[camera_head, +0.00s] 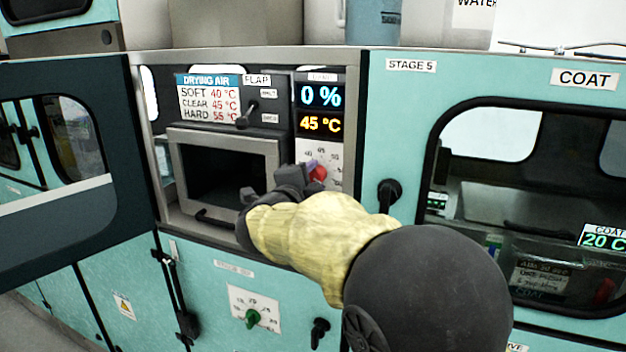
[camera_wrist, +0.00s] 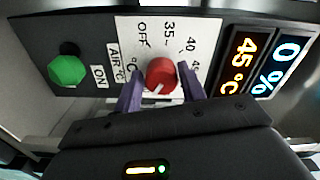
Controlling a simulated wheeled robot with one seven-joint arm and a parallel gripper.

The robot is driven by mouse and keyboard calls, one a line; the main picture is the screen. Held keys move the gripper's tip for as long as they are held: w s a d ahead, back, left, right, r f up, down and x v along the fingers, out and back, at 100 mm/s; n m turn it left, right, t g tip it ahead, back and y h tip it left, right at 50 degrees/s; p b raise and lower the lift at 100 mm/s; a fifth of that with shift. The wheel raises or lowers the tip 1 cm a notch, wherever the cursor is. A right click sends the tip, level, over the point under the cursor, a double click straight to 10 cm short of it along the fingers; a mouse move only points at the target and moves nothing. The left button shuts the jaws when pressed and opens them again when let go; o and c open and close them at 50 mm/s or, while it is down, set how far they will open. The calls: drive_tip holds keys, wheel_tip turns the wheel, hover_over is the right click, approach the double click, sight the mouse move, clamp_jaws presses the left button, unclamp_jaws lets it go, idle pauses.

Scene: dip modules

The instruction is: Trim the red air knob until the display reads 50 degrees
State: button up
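The red air knob (camera_wrist: 160,74) sits on a white dial plate (camera_wrist: 135,28) marked OFF, 35, 40 and more. In the head view the knob (camera_head: 318,173) shows just beyond my gripper (camera_head: 290,180). In the wrist view the purple fingers of my gripper (camera_wrist: 160,88) stand one on each side of the knob, close against it, and look shut on it. A white mark shows on the knob's lower face. The orange temperature display (camera_head: 320,123) reads 45 °C and also shows in the wrist view (camera_wrist: 244,62).
A blue display (camera_head: 321,95) reads 0 %. A green knob (camera_wrist: 67,70) is beside the dial plate. A drying air card (camera_head: 208,97) lists soft 40, clear 45, hard 55 °C. A flap lever (camera_head: 246,115) and an open dark chamber (camera_head: 275,150) are left of the dial.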

drive_tip(key=shift+o, duration=1)
drive_tip(key=shift+s, duration=0.1)
drive_tip(key=b+v, duration=0.2)
drive_tip(key=v, duration=1.5)
drive_tip(key=shift+a, duration=0.1)
